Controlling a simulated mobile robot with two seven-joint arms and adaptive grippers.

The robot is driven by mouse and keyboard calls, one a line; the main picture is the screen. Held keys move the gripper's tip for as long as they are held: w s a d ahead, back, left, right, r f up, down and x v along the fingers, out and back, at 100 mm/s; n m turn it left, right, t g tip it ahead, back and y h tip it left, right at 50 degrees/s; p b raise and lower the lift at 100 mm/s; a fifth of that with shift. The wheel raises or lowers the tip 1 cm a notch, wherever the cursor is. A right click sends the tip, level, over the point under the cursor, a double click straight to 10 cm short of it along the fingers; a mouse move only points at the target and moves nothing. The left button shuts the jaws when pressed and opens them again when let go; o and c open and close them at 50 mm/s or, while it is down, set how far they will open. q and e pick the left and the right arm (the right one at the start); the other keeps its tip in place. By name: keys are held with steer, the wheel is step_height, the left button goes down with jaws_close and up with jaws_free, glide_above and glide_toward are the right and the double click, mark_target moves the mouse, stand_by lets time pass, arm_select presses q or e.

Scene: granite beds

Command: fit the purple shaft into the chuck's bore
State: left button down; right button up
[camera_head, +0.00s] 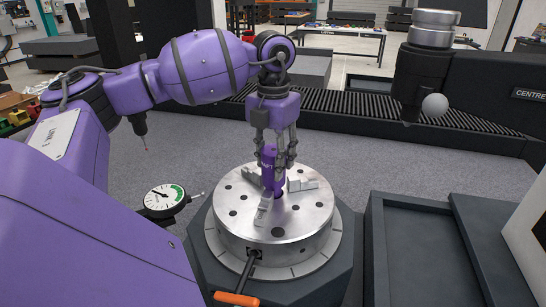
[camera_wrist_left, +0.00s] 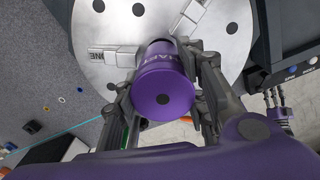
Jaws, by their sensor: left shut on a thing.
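The purple shaft (camera_head: 269,168) stands about upright over the middle of the round silver chuck (camera_head: 235,215). My left gripper (camera_head: 275,165) is shut around the shaft from above. The shaft's lower end is between the chuck's stepped jaws, close to the centre; a dark spot, perhaps the bore's edge, shows beside it. I cannot tell whether the end is inside the bore or just above it. In the left wrist view the shaft's round purple end (camera_wrist_left: 163,92) faces me between the fingers, with the chuck (camera_wrist_left: 105,25) behind. My right gripper is not in view.
A dial gauge (camera_head: 165,199) stands left of the chuck. A key with an orange handle (camera_head: 237,298) sticks out of the chuck's front side. A dark tray (camera_head: 373,250) lies at the right.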

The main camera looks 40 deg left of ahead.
arm_select(q)
steer(key=shift+f+b, duration=0.5)
steer(key=shift+f, duration=1.1)
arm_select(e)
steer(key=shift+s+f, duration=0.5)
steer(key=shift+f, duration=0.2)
arm_select(q)
steer(key=c, duration=1)
jaws_free()
steer(key=shift+r+p, duration=0.6)
steer(key=shift+r, duration=1.9)
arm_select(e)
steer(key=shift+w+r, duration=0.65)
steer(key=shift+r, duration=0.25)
arm_select(q)
step_height(320, 180, up, 12)
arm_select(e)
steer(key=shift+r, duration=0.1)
